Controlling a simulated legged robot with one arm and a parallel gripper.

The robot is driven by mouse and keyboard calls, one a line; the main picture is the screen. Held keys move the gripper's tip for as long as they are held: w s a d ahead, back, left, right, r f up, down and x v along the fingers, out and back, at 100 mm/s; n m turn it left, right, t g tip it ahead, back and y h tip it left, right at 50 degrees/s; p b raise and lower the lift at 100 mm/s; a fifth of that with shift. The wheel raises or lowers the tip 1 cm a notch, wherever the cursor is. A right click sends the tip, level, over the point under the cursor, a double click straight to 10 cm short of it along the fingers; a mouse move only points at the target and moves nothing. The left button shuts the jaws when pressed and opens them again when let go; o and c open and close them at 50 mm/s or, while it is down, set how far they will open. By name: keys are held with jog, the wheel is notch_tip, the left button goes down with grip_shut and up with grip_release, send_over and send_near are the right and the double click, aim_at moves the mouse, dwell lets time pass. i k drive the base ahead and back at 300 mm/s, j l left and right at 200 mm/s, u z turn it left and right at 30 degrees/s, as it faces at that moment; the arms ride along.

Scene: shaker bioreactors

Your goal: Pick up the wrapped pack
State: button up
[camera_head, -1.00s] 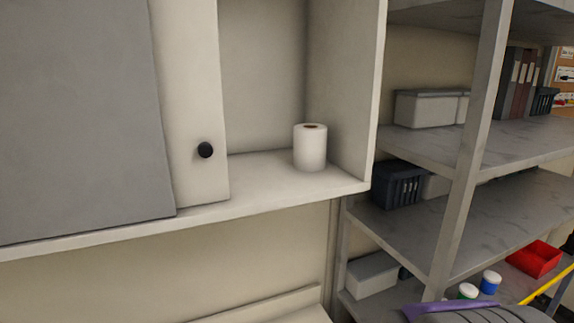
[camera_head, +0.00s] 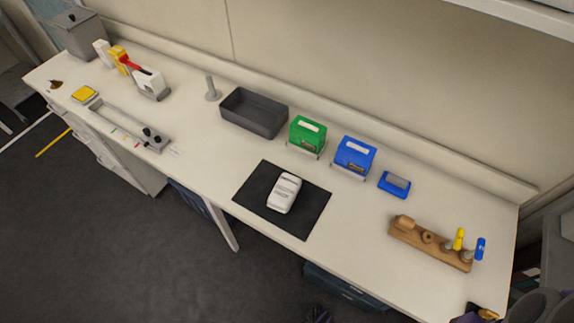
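A white, rounded pack with bands across it, which looks like the wrapped pack (camera_head: 284,193), lies on a black mat (camera_head: 258,206) near the front middle of the long white bench (camera_head: 205,150). Nothing touches the pack from above and its top is fully visible. My gripper cannot be made out in the head view. Grey and purple parts at the lower right corner may be mine, but no fingers show there.
Behind the mat stand a dark open tray (camera_head: 254,112), a green box (camera_head: 307,136) and a blue box (camera_head: 354,157). A small blue case (camera_head: 394,185) and a wooden rack (camera_head: 430,243) are to the right. Bare bench surrounds the mat; dark floor (camera_head: 110,240) lies in front.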

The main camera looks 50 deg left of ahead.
aim_at(282, 197)
jog(key=u, duration=2.05)
jog(key=l+u, duration=0.15)
jog(key=k+l+u, duration=0.15)
jog(key=l, duration=0.15)
